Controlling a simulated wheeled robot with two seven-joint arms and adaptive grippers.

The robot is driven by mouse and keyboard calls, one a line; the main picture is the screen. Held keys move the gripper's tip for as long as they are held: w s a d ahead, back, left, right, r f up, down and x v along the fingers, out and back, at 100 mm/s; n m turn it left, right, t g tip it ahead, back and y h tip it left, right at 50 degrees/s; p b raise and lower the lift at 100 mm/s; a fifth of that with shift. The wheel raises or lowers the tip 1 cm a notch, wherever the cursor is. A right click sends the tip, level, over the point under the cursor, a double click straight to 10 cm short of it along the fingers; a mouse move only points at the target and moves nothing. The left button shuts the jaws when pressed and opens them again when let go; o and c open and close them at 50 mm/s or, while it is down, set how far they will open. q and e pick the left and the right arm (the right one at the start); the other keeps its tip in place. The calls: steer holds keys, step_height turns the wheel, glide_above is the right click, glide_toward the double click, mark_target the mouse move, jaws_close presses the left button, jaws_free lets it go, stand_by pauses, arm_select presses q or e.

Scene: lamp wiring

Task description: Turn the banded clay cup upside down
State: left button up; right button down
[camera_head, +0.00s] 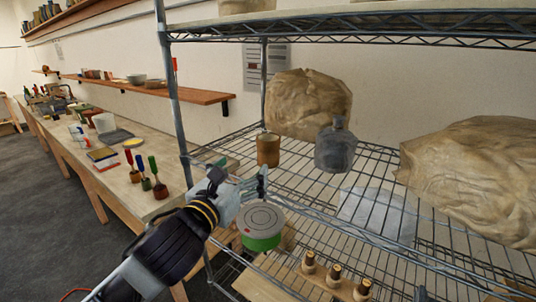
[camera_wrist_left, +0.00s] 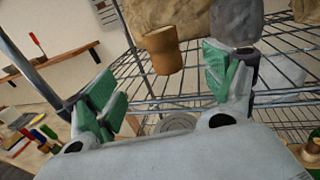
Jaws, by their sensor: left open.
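The banded clay cup (camera_head: 268,149) is brown and stands on the wire shelf, left of a grey translucent jug (camera_head: 336,147). In the left wrist view the cup (camera_wrist_left: 162,52) shows beyond and between my fingers, with its wider end up and a band near the top. I cannot see into it. My left gripper (camera_head: 243,183) is at the shelf's front edge, nearer than the cup and apart from it. Its green-padded fingers (camera_wrist_left: 160,90) are spread with nothing between them. My right gripper is not in view.
Large crumpled tan bags (camera_head: 308,104) stand behind the cup and at the right. A round green-and-grey container (camera_head: 262,228) sits below my gripper. A shelf post (camera_head: 174,90) rises at the left. A workbench (camera_head: 122,170) with tools runs along the wall.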

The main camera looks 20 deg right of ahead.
mark_target(263, 150)
arm_select(q)
steer(key=shift+w+d, duration=0.15)
steer(key=shift+p+x, duration=0.55)
steer(key=shift+x, duration=3.6)
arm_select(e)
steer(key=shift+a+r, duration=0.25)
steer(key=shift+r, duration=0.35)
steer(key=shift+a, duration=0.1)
